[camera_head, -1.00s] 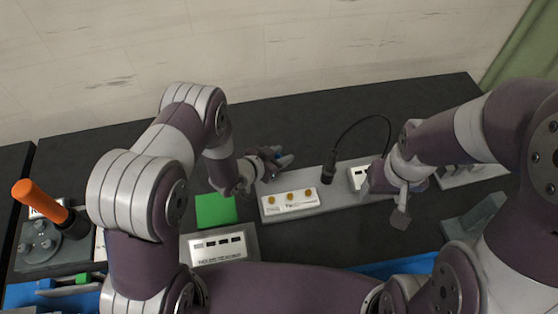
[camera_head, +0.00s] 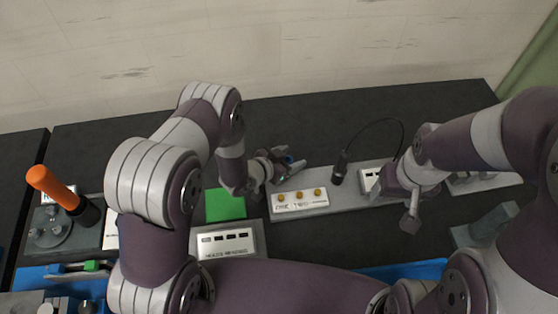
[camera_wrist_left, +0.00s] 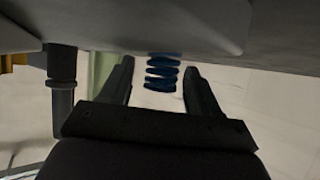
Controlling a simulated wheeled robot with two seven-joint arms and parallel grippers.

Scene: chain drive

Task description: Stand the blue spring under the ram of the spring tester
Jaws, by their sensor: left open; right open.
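The blue spring (camera_wrist_left: 163,73) shows in the left wrist view between the two fingers of my left gripper (camera_wrist_left: 160,82). Its coils meet a grey surface at the picture's top; gaps show between the spring and both fingers. In the head view my left gripper (camera_head: 288,166) is open behind the plate with brass discs, with a bit of blue at its fingers. Its wrist hides much there. My right gripper (camera_head: 407,215) is open and empty at the right, above the bench. I cannot make out the spring tester's ram for sure.
A long grey base carries a white plate with brass discs (camera_head: 299,201) and a black cabled tool (camera_head: 340,168). An orange-handled device (camera_head: 55,188) stands left. Dark bench (camera_head: 330,245) is bare at centre.

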